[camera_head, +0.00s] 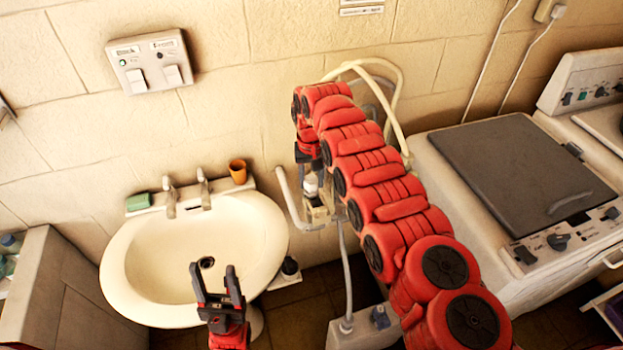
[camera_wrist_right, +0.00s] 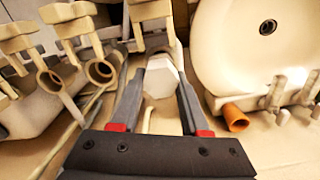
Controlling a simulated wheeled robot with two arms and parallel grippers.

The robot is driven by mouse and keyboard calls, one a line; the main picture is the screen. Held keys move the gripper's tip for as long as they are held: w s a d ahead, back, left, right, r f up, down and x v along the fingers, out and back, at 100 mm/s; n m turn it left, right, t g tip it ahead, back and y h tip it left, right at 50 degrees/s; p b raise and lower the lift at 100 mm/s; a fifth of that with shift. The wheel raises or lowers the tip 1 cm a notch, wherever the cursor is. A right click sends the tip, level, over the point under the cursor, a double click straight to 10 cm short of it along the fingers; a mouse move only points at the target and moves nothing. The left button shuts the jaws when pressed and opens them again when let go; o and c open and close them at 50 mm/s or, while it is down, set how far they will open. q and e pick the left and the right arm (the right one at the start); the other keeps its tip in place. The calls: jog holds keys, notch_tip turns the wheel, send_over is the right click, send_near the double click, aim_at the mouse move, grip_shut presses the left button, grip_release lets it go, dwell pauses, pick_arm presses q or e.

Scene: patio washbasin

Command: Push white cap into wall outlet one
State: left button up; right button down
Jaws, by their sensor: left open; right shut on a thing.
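The white cap (camera_head: 311,184) is held in my right gripper (camera_head: 311,170), just above beige pipework (camera_head: 319,213) beside the basin. In the right wrist view the cap (camera_wrist_right: 160,78) sits between the two fingertips of my right gripper (camera_wrist_right: 161,84). That view also shows two open round pipe ends, one at the left (camera_wrist_right: 50,81) and one nearer the middle (camera_wrist_right: 101,71). I cannot tell which is wall outlet one, or whether the cap touches a fitting. My left gripper (camera_head: 215,281) is open and empty over the basin's front part.
The white washbasin (camera_head: 140,255) has two taps (camera_head: 203,188), an orange cup (camera_head: 237,171) and a green soap bar (camera_head: 138,202) at its back. A washing machine (camera_head: 470,150) stands at the right. A grey hose (camera_head: 345,270) hangs below the pipework.

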aim_at(311, 178)
jog(key=shift+b, duration=0.35)
dwell(0.7)
jog(key=shift+f+b, duration=0.4)
jog(key=shift+f, duration=0.15)
dwell(0.3)
jog(key=c, duration=0.7)
grip_release()
jog(key=shift+r, duration=0.1)
jog(key=shift+r+p, duration=0.5)
jog(key=shift+r, duration=2.3)
notch_tip(311, 178, up, 2)
jog(key=shift+r+p, duration=0.1)
jog(key=shift+p, duration=0.2)
jog(key=shift+r+p, duration=0.8)
jog(key=shift+r, duration=0.75)
